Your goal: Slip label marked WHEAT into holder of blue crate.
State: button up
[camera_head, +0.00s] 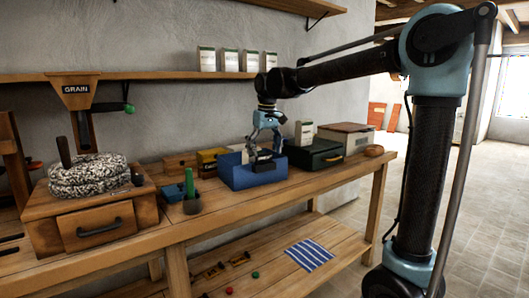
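The blue crate (240,177) stands on the wooden workbench, right of the middle of its top. My gripper (263,152) points down over the crate, with its fingers low at the crate's front side. A small dark and pale piece shows between or just behind the fingertips. I cannot tell whether it is a label, the crate's holder or part of the gripper. No WHEAT lettering can be read. The gripper hides part of the crate's front and inside, and whether its fingers are closed on something is too small to tell.
A dark green box (316,155) stands close right of the crate, and a yellow box (209,161) stands left behind it. A striped cloth (309,254) lies on the lower shelf.

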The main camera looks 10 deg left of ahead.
jog(key=shift+r, duration=0.15)
notch_tip(320, 180, up, 12)
jog(key=d, duration=0.1)
jog(key=shift+s+f, duration=0.2)
jog(key=shift+s, duration=0.25)
dwell(0.4)
jog(key=s+d+f+m, duration=0.2)
jog(key=s+d+f, duration=0.35)
jog(key=d, duration=0.75)
jog(key=s+d+f+m, duration=0.2)
jog(key=d+f, duration=0.7)
jog(key=d, duration=0.4)
jog(key=s+d+f+m, duration=0.1)
jog(key=s+d+f, duration=0.3)
jog(key=f, duration=0.3)
jog(key=s+d+f+m, duration=0.2)
jog(key=s+d+f, duration=0.3)
jog(key=s+f, duration=0.1)
jog(key=s+d+f+m+t+h, duration=0.1)
jog(key=s+d+f, duration=0.3)
jog(key=f, duration=0.4)
jog(key=shift+s+d+f, duration=0.2)
jog(key=shift+s+d, duration=0.05)
jog(key=shift+s, duration=0.25)
